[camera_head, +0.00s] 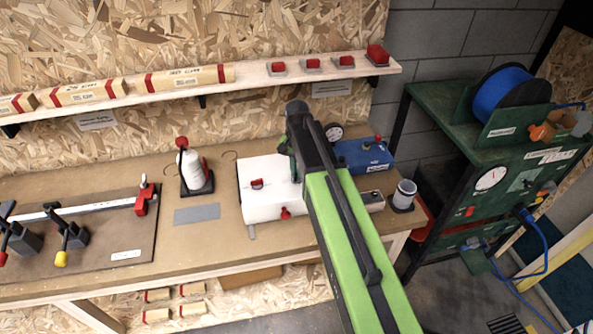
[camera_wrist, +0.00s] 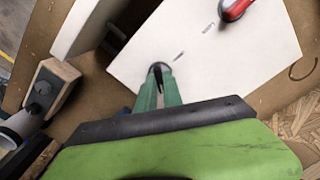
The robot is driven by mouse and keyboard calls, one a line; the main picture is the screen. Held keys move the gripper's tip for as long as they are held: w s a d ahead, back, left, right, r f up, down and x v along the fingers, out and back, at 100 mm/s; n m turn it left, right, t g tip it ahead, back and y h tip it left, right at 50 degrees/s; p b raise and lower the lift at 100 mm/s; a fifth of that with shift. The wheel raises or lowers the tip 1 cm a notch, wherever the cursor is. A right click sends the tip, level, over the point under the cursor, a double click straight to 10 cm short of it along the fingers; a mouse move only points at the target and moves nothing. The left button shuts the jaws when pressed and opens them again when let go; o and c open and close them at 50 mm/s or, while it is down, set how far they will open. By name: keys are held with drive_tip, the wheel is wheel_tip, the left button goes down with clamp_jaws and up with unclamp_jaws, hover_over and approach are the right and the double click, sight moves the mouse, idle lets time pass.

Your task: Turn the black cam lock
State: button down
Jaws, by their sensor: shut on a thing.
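A white box (camera_head: 262,205) stands on the workbench, and its pale face (camera_wrist: 205,55) fills much of the wrist view. The black cam lock (camera_wrist: 157,68) is a small dark piece on that face, mostly hidden between my fingertips. My gripper (camera_wrist: 158,82) has green fingers and is shut on the cam lock. In the head view my arm covers the lock and the box's right part. A red knob (camera_head: 257,183) is on the box top and also shows in the wrist view (camera_wrist: 236,9).
A blue case (camera_head: 362,157), a gauge (camera_head: 333,131) and a grey cup (camera_head: 405,193) are to the right. A shelf (camera_head: 250,79) runs behind. Bare bench (camera_head: 190,240) lies in front, left of the box.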

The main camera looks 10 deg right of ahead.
drive_tip(key=n, duration=1.2)
drive_tip(key=shift+n, duration=0.4)
drive_tip(key=n, duration=0.5)
drive_tip(key=shift+s+n, duration=0.1)
drive_tip(key=shift+n, duration=2.4)
drive_tip(key=c, duration=1.5)
unclamp_jaws()
drive_tip(key=shift+r, duration=0.1)
